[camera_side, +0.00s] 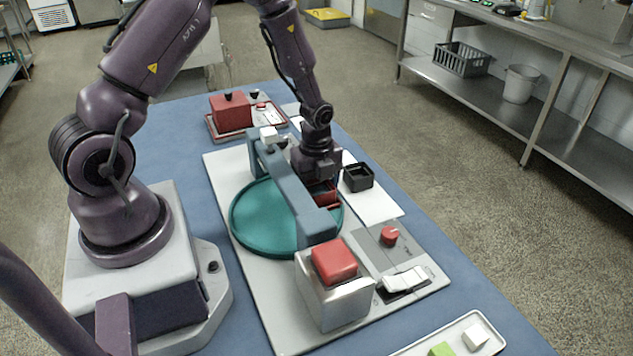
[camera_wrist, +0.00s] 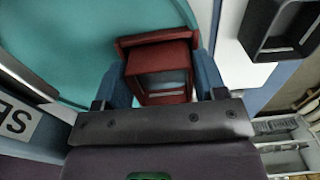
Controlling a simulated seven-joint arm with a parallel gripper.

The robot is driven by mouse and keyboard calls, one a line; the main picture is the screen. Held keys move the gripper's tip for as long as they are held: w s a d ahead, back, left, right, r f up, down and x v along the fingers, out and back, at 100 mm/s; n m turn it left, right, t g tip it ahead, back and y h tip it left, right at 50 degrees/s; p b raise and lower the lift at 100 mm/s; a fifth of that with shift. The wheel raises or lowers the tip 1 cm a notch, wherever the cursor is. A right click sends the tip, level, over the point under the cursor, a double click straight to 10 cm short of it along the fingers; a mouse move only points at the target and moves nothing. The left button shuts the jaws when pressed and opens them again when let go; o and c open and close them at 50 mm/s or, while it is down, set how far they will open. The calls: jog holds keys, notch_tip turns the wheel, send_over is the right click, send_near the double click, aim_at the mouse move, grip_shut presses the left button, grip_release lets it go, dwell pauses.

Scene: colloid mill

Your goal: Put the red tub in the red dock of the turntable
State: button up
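A red tub (camera_wrist: 160,78), open-topped, sits between the two blue fingers of my gripper (camera_wrist: 163,82) in the wrist view. The fingers flank it closely; I cannot tell whether they press on it. A wider red piece (camera_wrist: 155,37) shows just beyond the tub, maybe the red dock, at the edge of the teal turntable (camera_wrist: 75,35). In the side view my gripper (camera_side: 321,182) points down over the turntable's right edge (camera_side: 250,243), with the red tub (camera_side: 325,197) low beneath it, partly hidden by the blue-grey bridge.
The blue-grey bridge (camera_side: 285,187) spans the turntable, close beside my gripper. A black tub (camera_side: 358,177) stands on the white board to the right. A metal box with a red button (camera_side: 335,262), a red knob (camera_side: 389,236) and a white switch (camera_side: 405,279) are in front. A red box (camera_side: 231,113) is behind.

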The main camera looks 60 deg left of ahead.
jog(key=shift+o, duration=0.2)
jog(key=shift+r, duration=0.15)
jog(key=s+d+r+n+t, duration=0.1)
jog(key=s+d+r+n, duration=0.15)
jog(key=r, duration=0.55)
jog(key=s+d+r+n+t+y, duration=0.1)
jog(key=r+n, duration=0.2)
jog(key=r, duration=0.5)
jog(key=s+d+r+n, duration=0.1)
jog(key=d+r+n, duration=0.1)
jog(key=r, duration=0.6)
jog(key=s+d+r+n+t, duration=0.1)
jog(key=s+d+r+n, duration=0.1)
jog(key=s+n, duration=0.3)
jog(key=s+d+r+n+t+h, duration=0.1)
jog(key=s+d+r+n+t, duration=0.1)
jog(key=s+r+n, duration=0.3)
jog(key=shift+s+d+t, duration=0.2)
jog(key=shift+d+t, duration=0.1)
jog(key=shift+d, duration=0.55)
